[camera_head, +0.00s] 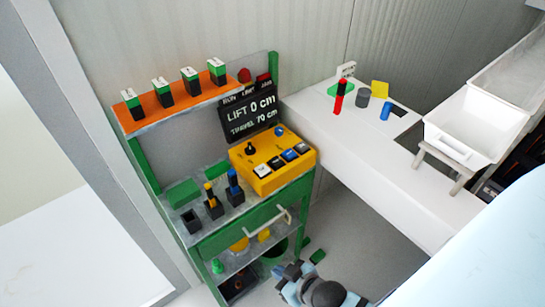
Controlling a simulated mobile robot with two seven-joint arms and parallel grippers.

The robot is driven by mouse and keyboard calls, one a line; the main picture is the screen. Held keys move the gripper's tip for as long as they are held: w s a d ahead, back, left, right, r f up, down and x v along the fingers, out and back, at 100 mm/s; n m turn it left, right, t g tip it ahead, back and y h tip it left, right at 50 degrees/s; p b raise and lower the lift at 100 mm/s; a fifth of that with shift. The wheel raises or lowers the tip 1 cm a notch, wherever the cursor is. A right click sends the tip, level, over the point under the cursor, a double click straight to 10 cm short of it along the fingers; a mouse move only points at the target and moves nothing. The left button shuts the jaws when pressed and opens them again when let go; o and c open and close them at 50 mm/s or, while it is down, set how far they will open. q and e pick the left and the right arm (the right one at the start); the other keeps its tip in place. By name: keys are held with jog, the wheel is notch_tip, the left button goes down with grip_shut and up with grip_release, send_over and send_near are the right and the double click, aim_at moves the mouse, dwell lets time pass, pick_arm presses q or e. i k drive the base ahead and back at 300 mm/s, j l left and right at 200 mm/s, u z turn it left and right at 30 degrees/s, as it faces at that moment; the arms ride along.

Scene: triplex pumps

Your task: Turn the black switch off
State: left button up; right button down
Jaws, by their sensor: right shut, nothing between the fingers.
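A yellow control box (268,183) sits on the right end of the green workbench top (235,208). A small upright black switch (250,148) with a rounded top stands at the box's back left. A blue knob (279,131) is at its back right. A row of white, black and blue square keys (289,155) lines the front. Which way the black switch is set is too small to tell. My right gripper (289,271) is at the bottom centre, in front of and below the bench, shut and empty, apart from the box. My left gripper is not in view.
A display sign (252,113) reads "LIFT 0 cm". A drawer handle (266,227) sticks out from the bench front. An orange shelf (180,105) holds several labelled blocks. A white counter (375,155) with coloured cylinders and a white bin (475,124) are at right.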

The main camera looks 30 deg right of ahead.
aim_at(250, 150)
jog(key=i+j+z, duration=0.1)
jog(key=j+z, duration=0.2)
jog(key=j, duration=0.35)
jog(key=j+z, duration=0.3)
jog(key=j, duration=0.35)
